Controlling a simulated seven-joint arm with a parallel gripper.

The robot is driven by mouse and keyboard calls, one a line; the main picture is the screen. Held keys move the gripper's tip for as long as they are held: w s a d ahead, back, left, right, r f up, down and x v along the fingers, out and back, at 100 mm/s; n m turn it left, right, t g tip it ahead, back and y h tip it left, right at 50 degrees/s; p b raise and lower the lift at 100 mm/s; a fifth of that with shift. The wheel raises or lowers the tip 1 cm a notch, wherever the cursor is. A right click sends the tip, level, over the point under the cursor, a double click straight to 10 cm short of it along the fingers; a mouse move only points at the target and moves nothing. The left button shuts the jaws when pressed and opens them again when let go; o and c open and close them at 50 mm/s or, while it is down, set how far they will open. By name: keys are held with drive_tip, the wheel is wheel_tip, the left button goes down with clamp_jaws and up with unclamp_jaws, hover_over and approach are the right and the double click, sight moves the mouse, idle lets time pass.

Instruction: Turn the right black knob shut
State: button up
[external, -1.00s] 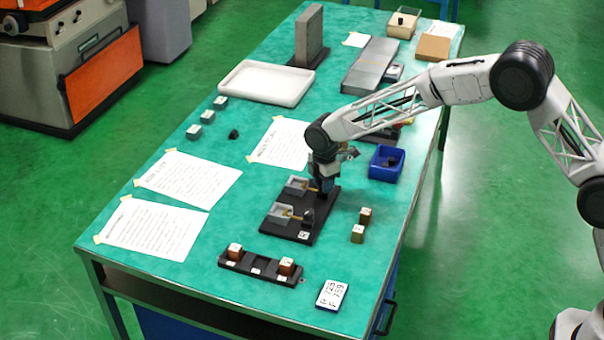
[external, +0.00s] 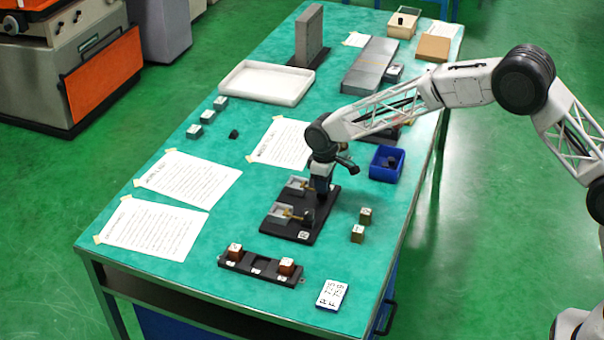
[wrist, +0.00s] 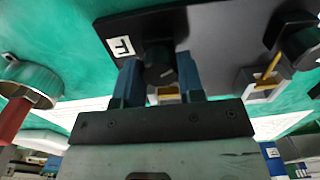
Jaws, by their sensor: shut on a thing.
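A black plate (external: 322,218) on the green table carries two small grey clamp blocks with brass rods, each with a black knob. My gripper (external: 322,186) points down over the far knob, which it hides in the external view. In the wrist view my gripper's blue fingers stand on both sides of this black knob (wrist: 158,66), shut on it. The knob has a pale line on its face. The near black knob (external: 308,214) is free; it also shows at the right of the wrist view (wrist: 299,42).
A blue bin (external: 373,173) with a dark piece stands right of the plate. A black rack (external: 262,262) with copper-coloured blocks lies in front. Paper sheets (external: 188,180) lie left.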

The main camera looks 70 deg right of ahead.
drive_tip(key=m, duration=0.4)
drive_tip(key=shift+m, duration=0.3)
drive_tip(key=m, duration=0.4)
drive_tip(key=shift+m, duration=0.4)
drive_tip(key=o, duration=0.9)
drive_tip(key=shift+r, duration=0.15)
drive_tip(key=shift+r, duration=3.8)
